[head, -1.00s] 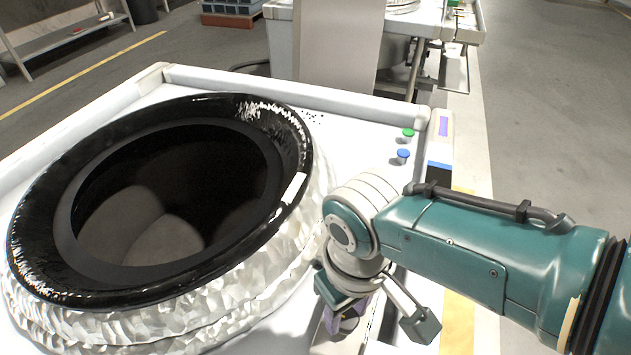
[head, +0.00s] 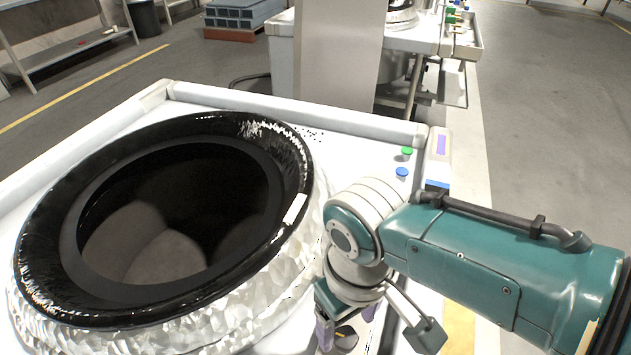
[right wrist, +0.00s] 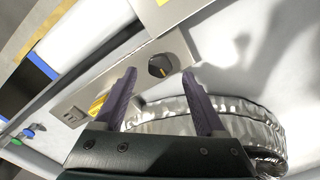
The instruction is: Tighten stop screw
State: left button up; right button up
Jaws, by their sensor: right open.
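My right gripper (right wrist: 160,74) is open, with two purple fingers pointing at a metal bracket. A dark round piece (right wrist: 160,66) with a small yellow mark, seemingly the stop screw's head, sits on the bracket (right wrist: 178,52) between the fingertips. I cannot tell whether the fingers touch it. In the head view, the right gripper (head: 346,325) hangs below the wrist at the bench's near right side. The dark piece (head: 346,340) shows there between the fingers, partly hidden. My left gripper is not in view.
A large silver ring with a black rim (head: 240,130) fills the left of the white bench (head: 300,104). A green button (head: 407,151) and a blue button (head: 401,172) stand near its right edge. Another workstation (head: 270,52) stands behind. Floor at right is clear.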

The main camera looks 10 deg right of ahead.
aim_at(346, 337)
notch_tip(346, 337, up, 7)
jog(key=p, duration=0.2)
jog(key=shift+f, duration=0.15)
jog(key=s+d+r+m+t, duration=0.2)
jog(key=s+d+r+t, duration=0.2)
jog(key=s+d+r, duration=0.7)
notch_tip(346, 337, up, 38)
jog(key=s+a+p, duration=0.1)
jog(key=a+p, duration=0.1)
jog(key=p, duration=3.5)
jog(key=shift+s+a+p, duration=0.15)
jog(key=shift+s+p, duration=0.2)
